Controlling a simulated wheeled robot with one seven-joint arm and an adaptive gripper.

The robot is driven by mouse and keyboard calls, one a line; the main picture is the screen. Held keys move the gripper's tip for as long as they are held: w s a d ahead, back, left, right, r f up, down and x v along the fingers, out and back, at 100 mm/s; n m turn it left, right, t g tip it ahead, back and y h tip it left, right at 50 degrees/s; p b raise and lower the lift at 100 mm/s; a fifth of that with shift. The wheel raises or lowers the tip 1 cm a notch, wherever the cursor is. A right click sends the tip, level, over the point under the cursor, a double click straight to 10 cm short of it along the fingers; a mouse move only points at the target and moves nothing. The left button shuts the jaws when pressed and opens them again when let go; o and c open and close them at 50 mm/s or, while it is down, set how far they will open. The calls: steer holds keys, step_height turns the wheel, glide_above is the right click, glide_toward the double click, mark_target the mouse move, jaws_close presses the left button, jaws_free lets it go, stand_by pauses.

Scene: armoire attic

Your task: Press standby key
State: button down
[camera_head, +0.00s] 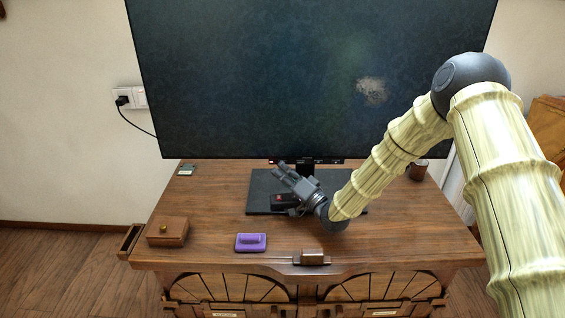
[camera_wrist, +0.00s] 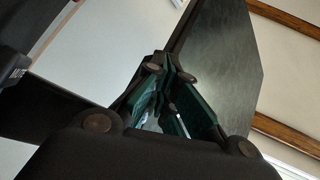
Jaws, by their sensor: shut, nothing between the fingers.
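A large dark monitor (camera_head: 250,70) stands at the back of the wooden desk, on a flat black base (camera_head: 262,190). Several tiny marks, one red (camera_head: 271,161), show along its lower bezel; I cannot tell which is the standby key. My gripper (camera_head: 280,167) is shut and empty, its tips just below or in front of that bezel near the red mark. I cannot tell whether they touch it. In the wrist view my closed fingers (camera_wrist: 168,62) point towards a dark flat panel (camera_wrist: 222,60), and no key is visible there.
On the desk (camera_head: 215,205) are a small wooden box (camera_head: 168,234), a purple object (camera_head: 251,243), a small flat item (camera_head: 187,170) and a dark cup (camera_head: 418,169). A small block (camera_head: 312,258) sits at the front edge. A plug is in the wall socket (camera_head: 130,98).

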steer(key=shift+s, duration=0.6)
steer(key=shift+s+p, duration=0.7)
steer(key=shift+s, duration=1.8)
steer(key=shift+r, duration=0.1)
